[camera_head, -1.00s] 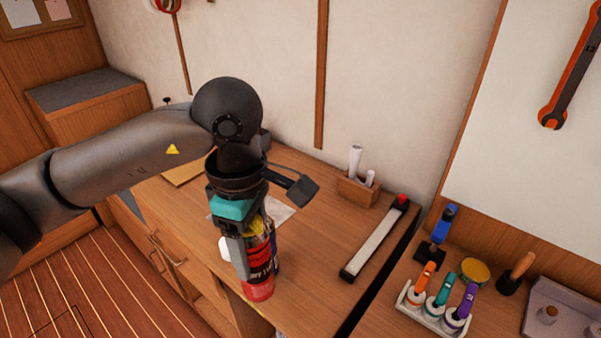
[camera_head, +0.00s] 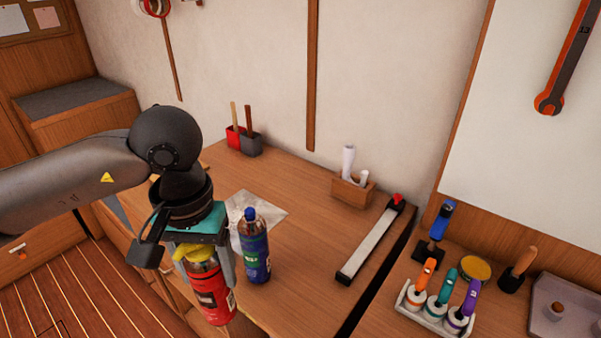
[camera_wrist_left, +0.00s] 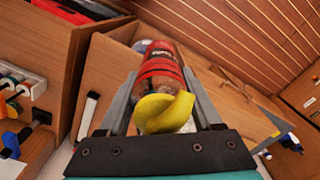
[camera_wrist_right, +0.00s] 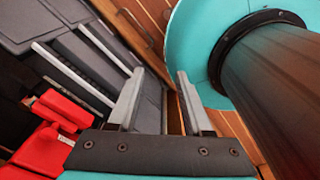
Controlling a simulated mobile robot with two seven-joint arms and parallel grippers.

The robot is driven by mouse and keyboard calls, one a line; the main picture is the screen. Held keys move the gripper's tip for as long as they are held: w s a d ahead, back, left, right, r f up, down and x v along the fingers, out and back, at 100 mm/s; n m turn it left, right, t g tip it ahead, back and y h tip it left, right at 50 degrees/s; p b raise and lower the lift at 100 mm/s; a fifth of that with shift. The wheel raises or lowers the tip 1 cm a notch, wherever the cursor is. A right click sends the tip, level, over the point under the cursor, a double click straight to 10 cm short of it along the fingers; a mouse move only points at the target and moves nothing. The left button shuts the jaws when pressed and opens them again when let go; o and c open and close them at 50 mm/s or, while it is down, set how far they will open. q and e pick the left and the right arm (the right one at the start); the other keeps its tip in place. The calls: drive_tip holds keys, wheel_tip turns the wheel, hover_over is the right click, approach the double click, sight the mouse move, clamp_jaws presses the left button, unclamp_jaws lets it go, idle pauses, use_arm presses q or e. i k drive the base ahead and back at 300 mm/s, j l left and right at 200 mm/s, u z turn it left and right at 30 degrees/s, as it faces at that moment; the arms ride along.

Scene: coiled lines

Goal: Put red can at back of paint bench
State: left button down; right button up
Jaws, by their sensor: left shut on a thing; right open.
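The red can (camera_head: 212,296) has a yellow top and stands roughly upright, slightly tilted in the head view. My left gripper (camera_head: 205,272) is shut on it from above, one finger on each side. In the left wrist view the red can (camera_wrist_left: 160,68) lies between the fingers of the left gripper (camera_wrist_left: 160,82). The can overlaps the front left edge of the wooden bench (camera_head: 310,225); I cannot tell whether its base is clear of it. My right gripper (camera_wrist_right: 159,78) is open and empty, seen only in its wrist view.
A blue bottle (camera_head: 254,250) stands on the bench just right of the can, by a pale sheet (camera_head: 268,208). Red and grey pots (camera_head: 250,146) and a wooden holder (camera_head: 352,190) stand at the back. A long pale bar (camera_head: 368,245) lies at the right. The middle is clear.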

sight(285, 175)
drive_tip(key=i+j+z, duration=0.1)
drive_tip(key=z, duration=1.15)
drive_tip(key=j+z, duration=0.3)
drive_tip(key=k+j+z, duration=0.1)
drive_tip(key=j+z, duration=0.2)
drive_tip(key=j, duration=0.15)
drive_tip(key=k+j+z, duration=0.1)
drive_tip(key=j+z, duration=0.15)
drive_tip(key=j, duration=0.15)
drive_tip(key=k+j+z, duration=0.15)
drive_tip(key=j+z, duration=0.15)
drive_tip(key=k+j, duration=0.1)
drive_tip(key=j, duration=0.2)
drive_tip(key=k+j, duration=0.15)
drive_tip(key=j, duration=0.15)
drive_tip(key=k+j, duration=0.1)
drive_tip(key=j, duration=0.2)
drive_tip(key=z, duration=0.05)
